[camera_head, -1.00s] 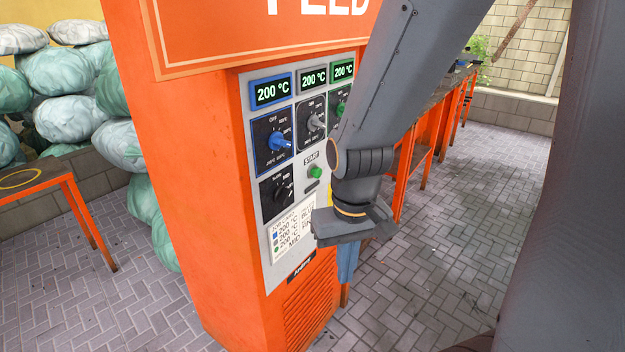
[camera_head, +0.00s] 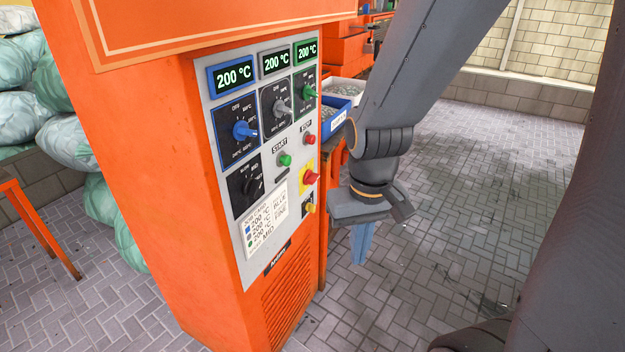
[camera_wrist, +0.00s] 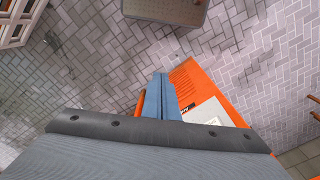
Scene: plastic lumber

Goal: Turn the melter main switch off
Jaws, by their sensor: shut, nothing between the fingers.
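The orange melter cabinet (camera_head: 170,150) has a grey control panel (camera_head: 226,100). At the panel's lower right is a red knob on a yellow plate (camera_head: 309,178). The wrist view shows the fingers (camera_wrist: 161,84) beside the cabinet's orange side (camera_wrist: 193,92) and a corner of the panel (camera_wrist: 212,110).
Three displays read 200 °C above blue (camera_head: 241,130), grey (camera_head: 281,107) and green (camera_head: 308,91) dials. A green start button (camera_head: 285,160) and red stop button (camera_head: 310,140) sit below. A blue bin (camera_head: 340,122) stands behind my arm. Paved floor (camera_head: 480,190) at right is clear.

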